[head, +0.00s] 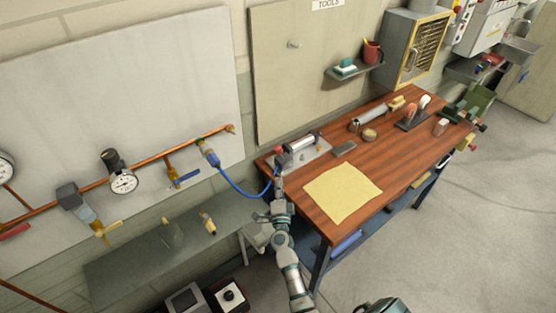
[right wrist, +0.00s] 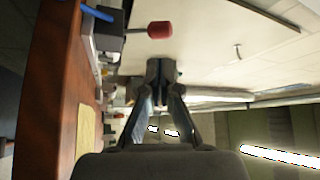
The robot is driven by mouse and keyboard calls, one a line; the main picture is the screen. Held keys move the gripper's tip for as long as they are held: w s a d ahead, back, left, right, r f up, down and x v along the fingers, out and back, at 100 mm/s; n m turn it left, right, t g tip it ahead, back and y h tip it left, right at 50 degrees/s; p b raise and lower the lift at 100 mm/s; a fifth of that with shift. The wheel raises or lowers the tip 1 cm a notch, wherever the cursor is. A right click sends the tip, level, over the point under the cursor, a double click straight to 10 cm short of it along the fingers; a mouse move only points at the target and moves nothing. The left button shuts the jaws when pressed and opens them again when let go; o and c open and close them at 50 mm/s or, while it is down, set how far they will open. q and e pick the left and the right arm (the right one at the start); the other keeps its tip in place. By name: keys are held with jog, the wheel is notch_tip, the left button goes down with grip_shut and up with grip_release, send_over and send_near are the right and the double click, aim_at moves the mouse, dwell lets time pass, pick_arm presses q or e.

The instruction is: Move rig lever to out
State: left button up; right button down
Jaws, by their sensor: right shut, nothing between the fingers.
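The rig is a silver cylinder (head: 300,142) on a pale plate at the left end of the wooden bench. Its lever carries a red knob (head: 279,149) at the cylinder's left end. In the right wrist view the red knob (right wrist: 160,30) sits on a thin rod from a dark block (right wrist: 108,30). My right gripper (head: 278,182) is just in front of the knob, at the bench's left edge. In the right wrist view its fingertips (right wrist: 161,70) are together and empty, with a small gap in the picture between them and the knob. My left gripper is out of view.
A blue hose (head: 235,188) runs from the wall pipe to the rig. A yellow sheet (head: 342,192) lies on the wooden bench (head: 395,165). A grey shelf (head: 130,268) stands left of my right arm. Open floor lies to the right.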

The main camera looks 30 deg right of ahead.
send_near(278, 153)
jog(key=f+x, duration=0.1)
jog(key=x, duration=0.5)
jog(key=shift+w+r+b, duration=0.15)
jog(key=shift+r+b, duration=0.15)
jog(key=shift+r, duration=0.05)
jog(key=shift+w+d+r, duration=0.15)
jog(key=shift+w+d, duration=0.15)
jog(key=shift+w, duration=0.15)
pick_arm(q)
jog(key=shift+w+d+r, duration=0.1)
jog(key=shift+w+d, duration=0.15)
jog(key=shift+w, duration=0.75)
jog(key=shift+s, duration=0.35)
pick_arm(e)
jog(key=shift+r, duration=0.1)
